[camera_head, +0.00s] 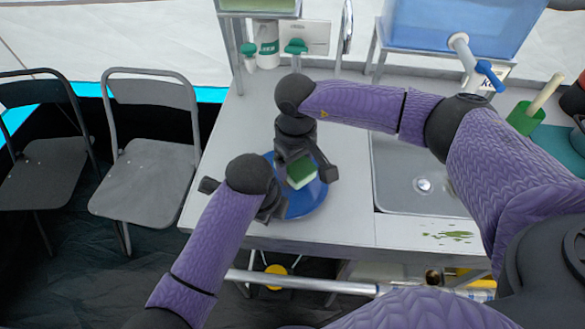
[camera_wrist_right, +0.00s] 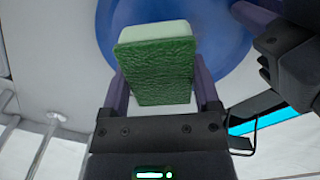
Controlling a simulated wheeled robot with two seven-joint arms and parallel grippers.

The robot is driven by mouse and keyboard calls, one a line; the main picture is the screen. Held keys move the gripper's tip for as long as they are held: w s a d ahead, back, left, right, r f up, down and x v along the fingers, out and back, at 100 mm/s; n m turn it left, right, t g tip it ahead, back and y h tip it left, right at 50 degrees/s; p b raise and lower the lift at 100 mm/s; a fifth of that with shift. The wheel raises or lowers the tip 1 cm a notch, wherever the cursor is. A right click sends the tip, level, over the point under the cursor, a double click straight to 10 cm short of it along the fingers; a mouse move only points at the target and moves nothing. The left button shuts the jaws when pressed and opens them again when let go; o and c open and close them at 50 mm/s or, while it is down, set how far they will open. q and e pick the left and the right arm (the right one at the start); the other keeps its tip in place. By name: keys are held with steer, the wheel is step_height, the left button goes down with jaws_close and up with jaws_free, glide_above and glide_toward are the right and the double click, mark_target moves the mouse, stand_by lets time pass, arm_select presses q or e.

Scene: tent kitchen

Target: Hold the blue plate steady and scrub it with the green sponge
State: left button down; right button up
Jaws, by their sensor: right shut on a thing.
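The blue plate (camera_head: 311,200) lies on the light counter, left of the sink; it also shows behind the sponge in the right wrist view (camera_wrist_right: 222,28). My right gripper (camera_head: 300,163) is over the plate, shut on the green sponge (camera_head: 300,174). In the right wrist view the sponge (camera_wrist_right: 155,72) sits between the two purple fingers, its rough dark green side towards the camera and a pale layer beyond. My left gripper (camera_head: 268,207) is at the plate's left edge, and a purple finger of it reaches the plate's rim in the right wrist view (camera_wrist_right: 256,16). Its grip is partly hidden.
A metal sink (camera_head: 415,178) is right of the plate. A blue water container (camera_head: 455,25) with a tap stands behind it. A bottle (camera_head: 267,45) with a green top stands at the back. Two folding chairs (camera_head: 152,165) are left of the counter. Green marks (camera_head: 448,235) are on the counter's front.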

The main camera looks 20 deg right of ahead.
steer(key=shift+r, duration=2.35)
steer(key=shift+f, duration=0.1)
